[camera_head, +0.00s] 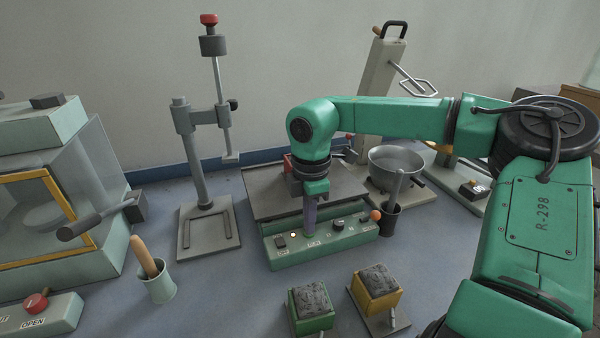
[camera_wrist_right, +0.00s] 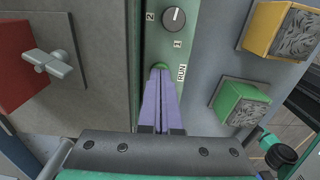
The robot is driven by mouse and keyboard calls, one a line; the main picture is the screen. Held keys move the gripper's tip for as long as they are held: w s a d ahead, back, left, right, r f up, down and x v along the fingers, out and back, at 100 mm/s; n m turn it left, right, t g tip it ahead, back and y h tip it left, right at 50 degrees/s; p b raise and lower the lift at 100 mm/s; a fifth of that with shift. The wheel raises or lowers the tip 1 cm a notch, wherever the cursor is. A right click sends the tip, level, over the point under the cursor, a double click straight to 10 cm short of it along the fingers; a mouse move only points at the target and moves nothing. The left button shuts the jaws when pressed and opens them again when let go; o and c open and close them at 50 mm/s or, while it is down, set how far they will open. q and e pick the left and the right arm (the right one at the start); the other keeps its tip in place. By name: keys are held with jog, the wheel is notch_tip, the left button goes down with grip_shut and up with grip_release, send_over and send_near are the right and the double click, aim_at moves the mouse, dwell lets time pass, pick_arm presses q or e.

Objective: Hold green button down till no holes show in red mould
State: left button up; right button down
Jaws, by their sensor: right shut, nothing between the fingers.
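The green button (camera_wrist_right: 161,66) sits beside the RUN label on the control panel (camera_wrist_right: 185,45). My right gripper (camera_wrist_right: 160,72) is shut and empty, its purple fingertips over the button and apparently touching it. They cover most of it; how far it is pressed cannot be told. In the head view my right gripper (camera_head: 310,228) points straight down at the panel (camera_head: 345,238) and hides the button. The red mould (camera_wrist_right: 22,75) shows partly at the left of the wrist view, its top surface out of sight. In the head view my arm hides most of it. My left gripper is not in view.
The panel fronts a grey plate table (camera_head: 258,198). A green mould (camera_head: 313,320) and a yellow mould (camera_head: 387,303), both filled with grey mix, stand in front. A metal bowl (camera_head: 392,162), an orange-knobbed lever (camera_head: 375,215) and a stand (camera_head: 205,245) are nearby.

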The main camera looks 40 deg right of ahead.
notch_tip(320, 180, up, 6)
jog(key=p, duration=0.4)
jog(key=shift+r, duration=0.1)
dwell(0.5)
